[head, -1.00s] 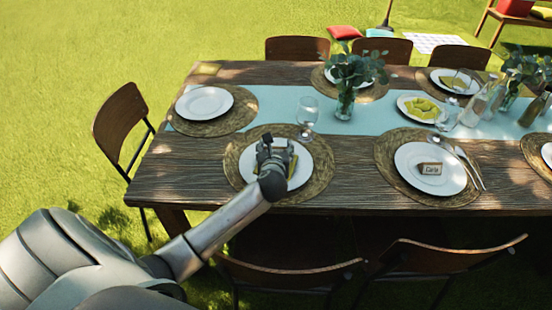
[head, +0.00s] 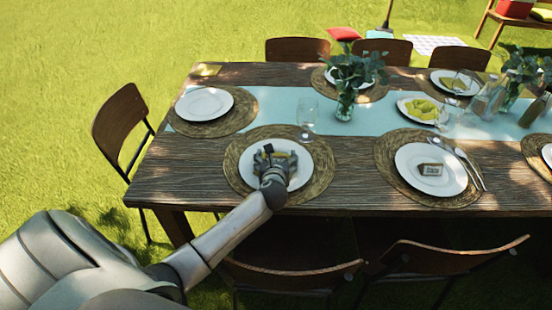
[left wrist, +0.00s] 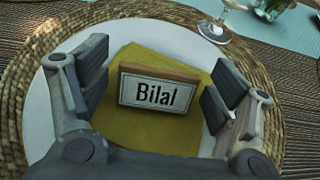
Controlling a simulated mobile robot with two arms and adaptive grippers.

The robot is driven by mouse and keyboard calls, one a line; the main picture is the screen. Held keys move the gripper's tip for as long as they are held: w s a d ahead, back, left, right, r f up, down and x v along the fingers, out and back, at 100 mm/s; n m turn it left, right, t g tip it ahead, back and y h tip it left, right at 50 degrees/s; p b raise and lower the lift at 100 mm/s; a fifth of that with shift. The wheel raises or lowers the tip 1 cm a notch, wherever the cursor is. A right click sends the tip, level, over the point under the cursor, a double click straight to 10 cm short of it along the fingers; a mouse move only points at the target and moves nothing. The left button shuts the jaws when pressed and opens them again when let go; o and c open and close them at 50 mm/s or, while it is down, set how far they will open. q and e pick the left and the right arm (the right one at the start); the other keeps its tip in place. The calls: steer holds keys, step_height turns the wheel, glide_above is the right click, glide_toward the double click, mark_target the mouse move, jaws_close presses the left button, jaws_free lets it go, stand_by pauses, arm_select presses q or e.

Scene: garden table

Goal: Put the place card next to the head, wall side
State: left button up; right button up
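The place card reading "Bilal" (left wrist: 158,92) stands on a folded yellow-green napkin (left wrist: 185,130) on a white plate (head: 304,169) at the near left of the table. My left gripper (head: 272,158) is over this plate. In the left wrist view its fingers (left wrist: 155,80) are spread on both sides of the card, with gaps to each side. The gripper hides most of the card in the head view. Another plate (head: 204,103), bare, lies at the table's left end. A second card (head: 431,170) stands on the plate to the right. My right gripper is out of view.
A wine glass (head: 307,117) stands just behind the near left placemat. A vase with leaves (head: 345,107) stands on the pale blue runner (head: 277,105). Chairs (head: 121,129) surround the table. Bare wood (head: 165,172) shows at the near left corner.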

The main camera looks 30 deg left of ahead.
arm_select(q)
steer(key=shift+r, duration=0.15)
steer(key=p+v, duration=0.1)
steer(key=v, duration=1.1)
stand_by(0.4)
